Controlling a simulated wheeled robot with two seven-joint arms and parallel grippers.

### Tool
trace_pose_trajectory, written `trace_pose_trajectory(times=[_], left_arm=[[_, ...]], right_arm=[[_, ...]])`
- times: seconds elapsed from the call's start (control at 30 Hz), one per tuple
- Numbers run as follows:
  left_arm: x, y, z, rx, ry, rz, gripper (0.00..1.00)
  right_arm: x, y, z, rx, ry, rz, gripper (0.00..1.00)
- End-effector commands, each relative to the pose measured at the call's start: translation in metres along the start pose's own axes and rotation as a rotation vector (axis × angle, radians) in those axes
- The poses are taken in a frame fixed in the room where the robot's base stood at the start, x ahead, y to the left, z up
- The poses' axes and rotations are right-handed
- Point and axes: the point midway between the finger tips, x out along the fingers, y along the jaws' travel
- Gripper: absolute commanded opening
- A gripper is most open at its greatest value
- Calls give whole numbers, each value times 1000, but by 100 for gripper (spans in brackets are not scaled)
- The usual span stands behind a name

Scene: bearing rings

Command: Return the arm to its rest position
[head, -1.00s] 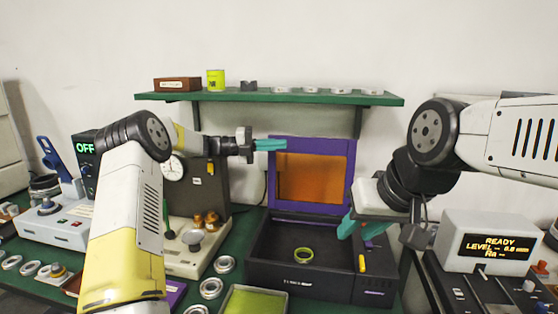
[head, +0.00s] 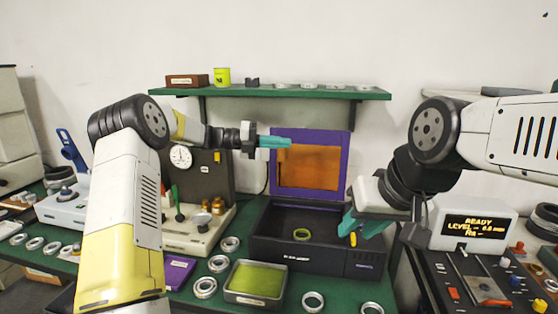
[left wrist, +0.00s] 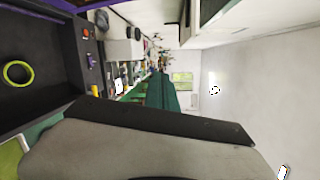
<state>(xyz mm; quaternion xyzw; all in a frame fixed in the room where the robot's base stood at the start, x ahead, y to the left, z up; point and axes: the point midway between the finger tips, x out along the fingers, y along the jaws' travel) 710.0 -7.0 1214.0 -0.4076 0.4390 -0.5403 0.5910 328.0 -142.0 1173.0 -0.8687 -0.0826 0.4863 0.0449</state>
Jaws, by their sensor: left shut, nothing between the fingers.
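My left arm rises from the bottom left in the head view and bends at a black elbow joint. Its gripper (head: 275,142) points right, with teal fingers shut and empty, raised in front of the open box's purple-framed orange window (head: 309,162). My right gripper (head: 364,224) hangs down at the right front of the black box (head: 315,262), its teal fingers apart and seemingly empty. A yellow-green ring (head: 302,234) lies inside the box; it also shows in the left wrist view (left wrist: 17,73). No fingers are clear in the left wrist view.
A green shelf (head: 270,92) with small items hangs behind my left gripper. A dial gauge stand (head: 205,170) is left of the box. A green-filled tray (head: 255,283) and several metal rings lie in front. A display unit (head: 475,228) stands at right.

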Motion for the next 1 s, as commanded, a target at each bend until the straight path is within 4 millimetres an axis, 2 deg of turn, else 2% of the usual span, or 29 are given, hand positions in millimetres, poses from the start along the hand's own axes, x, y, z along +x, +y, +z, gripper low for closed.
trace_pose_trajectory(times=[0.27,0.47,0.67,0.8,1.0], left_arm=[[8,-20,-36,280,83,148,0],[6,-39,-81,622,211,302,0],[-18,-59,-154,1158,481,484,0],[-46,-68,-207,1541,729,563,0],[-93,-73,-280,2047,1162,577,0]], right_arm=[[0,0,0,0,0,0,32],[0,0,0,0,0,0,32],[0,0,0,0,0,0,32],[0,0,0,0,0,0,32],[0,0,0,0,0,0,32]])
